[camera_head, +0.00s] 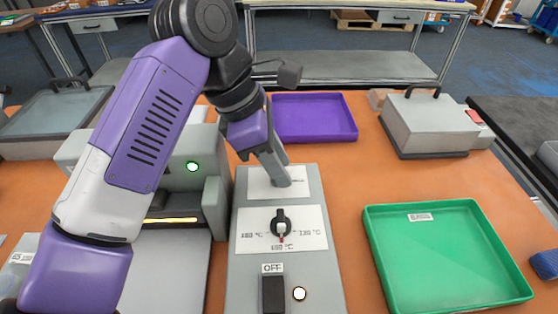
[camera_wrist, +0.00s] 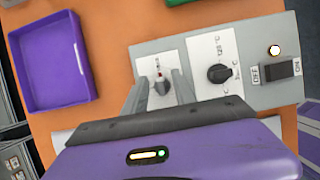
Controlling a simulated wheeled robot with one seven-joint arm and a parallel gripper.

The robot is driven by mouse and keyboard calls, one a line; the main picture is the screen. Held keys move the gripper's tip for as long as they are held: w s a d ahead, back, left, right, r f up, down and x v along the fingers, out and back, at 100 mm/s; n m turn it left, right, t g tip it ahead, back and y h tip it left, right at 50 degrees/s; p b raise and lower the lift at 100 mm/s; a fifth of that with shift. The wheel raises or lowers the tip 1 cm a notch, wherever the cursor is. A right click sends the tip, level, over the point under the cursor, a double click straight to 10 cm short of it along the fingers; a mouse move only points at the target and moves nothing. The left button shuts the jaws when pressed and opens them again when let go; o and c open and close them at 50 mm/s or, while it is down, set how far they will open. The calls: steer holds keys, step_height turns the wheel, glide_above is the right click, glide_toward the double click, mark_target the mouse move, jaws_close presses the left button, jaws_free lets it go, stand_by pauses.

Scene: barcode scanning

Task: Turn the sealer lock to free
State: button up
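The sealer's grey control panel (camera_head: 240,262) stands in front of me and also shows in the wrist view (camera_wrist: 265,97). In the wrist view a small grey lock knob (camera_wrist: 161,87) sits on a white plate (camera_wrist: 150,66) at the panel's far end. My gripper (camera_wrist: 158,86) is open, with one finger on each side of the knob; I cannot tell whether they touch it. In the head view my gripper (camera_head: 281,181) points down at the same plate (camera_head: 259,186) and hides the knob. The lettering there is too small to read.
A black temperature dial (camera_head: 281,225) and a black switch (camera_head: 272,294) marked OFF, beside a lit lamp (camera_head: 299,293), are nearer on the panel. A green tray (camera_head: 445,265) is right, a purple tray (camera_head: 312,118) behind. A grey machine (camera_head: 214,200) with a green light adjoins on the left.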

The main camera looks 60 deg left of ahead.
steer(key=shift+c, duration=0.2)
jaws_close()
steer(key=n+y+b, duration=0.1)
steer(key=n, duration=0.2)
steer(key=shift+f+b, duration=0.1)
steer(key=shift+b, duration=0.3)
steer(key=n+y+b, duration=0.2)
steer(key=n+b, duration=0.1)
steer(key=n, duration=0.2)
steer(key=shift+a+n, duration=0.1)
steer(key=shift+n, duration=0.3)
steer(key=n+y+b, duration=0.1)
steer(key=n+b, duration=0.1)
steer(key=n+y+b, duration=0.1)
steer(key=n, duration=0.2)
steer(key=shift+g+b, duration=0.35)
steer(key=shift+g, duration=0.05)
steer(key=shift+n+g+y+b, duration=0.5)
steer(key=shift+n+b, duration=0.6)
steer(key=shift+n, duration=0.9)
